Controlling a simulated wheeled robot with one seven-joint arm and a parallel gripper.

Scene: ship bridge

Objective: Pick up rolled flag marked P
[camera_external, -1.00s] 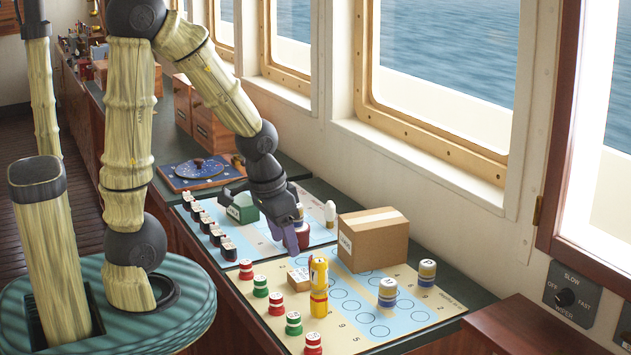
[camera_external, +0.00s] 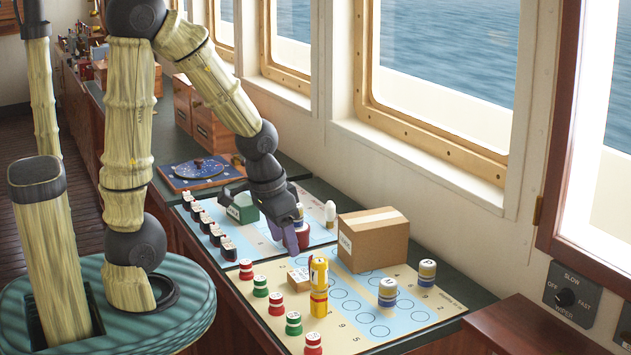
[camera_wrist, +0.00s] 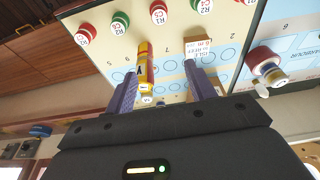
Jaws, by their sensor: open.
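Two rolled flags in blue and white stand on the right side of the near board: a nearer rolled flag (camera_external: 388,292) and a farther rolled flag (camera_external: 427,272). Each has a letter on its pale top, too small to read surely, so I cannot tell which is P. A yellow and red rolled flag (camera_external: 319,288) stands left of them; in the wrist view it (camera_wrist: 146,65) shows between my fingers, well beyond them. My gripper (camera_external: 297,240) is open and empty above the far end of the near board; its fingers also show in the wrist view (camera_wrist: 160,75).
A cardboard box (camera_external: 373,240) stands at the board's far right. A small wooden block (camera_external: 299,279) lies near the yellow flag. Several red and green marked pieces (camera_external: 276,304) line the left edge. The near board's right front is mostly clear.

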